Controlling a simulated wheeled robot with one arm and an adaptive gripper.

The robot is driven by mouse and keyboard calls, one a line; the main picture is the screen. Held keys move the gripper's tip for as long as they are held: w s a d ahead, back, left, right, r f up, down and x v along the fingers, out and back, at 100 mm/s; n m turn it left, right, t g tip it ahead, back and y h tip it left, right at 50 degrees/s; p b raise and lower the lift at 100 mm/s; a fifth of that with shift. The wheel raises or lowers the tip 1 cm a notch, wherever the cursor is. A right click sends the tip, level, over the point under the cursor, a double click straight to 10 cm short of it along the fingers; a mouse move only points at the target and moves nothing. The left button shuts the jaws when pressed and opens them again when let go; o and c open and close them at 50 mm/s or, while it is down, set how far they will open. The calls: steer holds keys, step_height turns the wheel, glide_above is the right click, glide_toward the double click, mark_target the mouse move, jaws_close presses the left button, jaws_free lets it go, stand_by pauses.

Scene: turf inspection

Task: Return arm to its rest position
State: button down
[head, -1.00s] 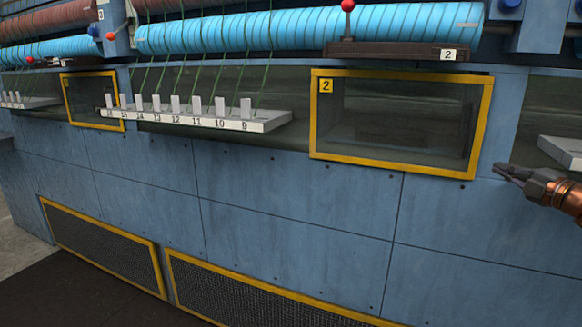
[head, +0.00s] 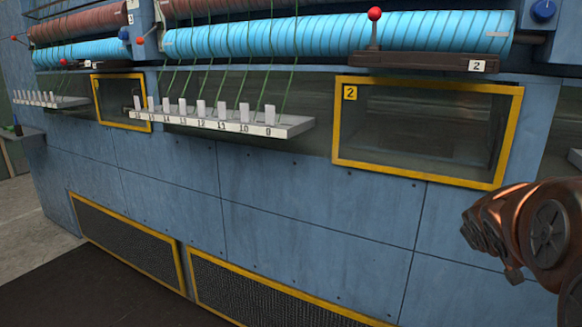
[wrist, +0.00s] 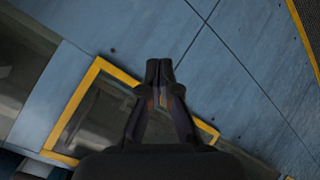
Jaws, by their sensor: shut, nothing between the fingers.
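My gripper (wrist: 159,70) shows in the wrist view with its two dark fingertips together and nothing between them. Behind it in that view are the blue panels and a yellow-framed window (wrist: 84,92), tilted in the picture; the gripper hides part of the frame. In the head view, my copper-coloured arm (head: 525,235) is folded at the right edge, in front of the blue panelling. The fingers are not clear in the head view.
The blue machine wall (head: 300,210) fills the head view. Window 2 (head: 430,182) has a yellow frame. A numbered white rail (head: 290,131) juts out under green threads. Blue rollers (head: 340,37) run above. Open floor (head: 35,225) lies at the left.

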steer(key=s+a+f+g+y, duration=0.2)
steer(key=s+a+f+g, duration=0.1)
steer(key=s+a, duration=0.5)
steer(key=s+a+f+m+g+y, duration=0.1)
steer(key=s+a+f+g, duration=0.3)
steer(key=s+a, duration=0.5)
steer(key=s+a+f+g+y+p, duration=0.1)
steer(key=s+a+f+g+y, duration=0.2)
steer(key=s+a+f, duration=0.4)
steer(key=s+a, duration=0.2)
steer(key=s, duration=0.6)
steer(key=shift+s+m+g, duration=0.35)
steer(key=shift+m+g, duration=0.05)
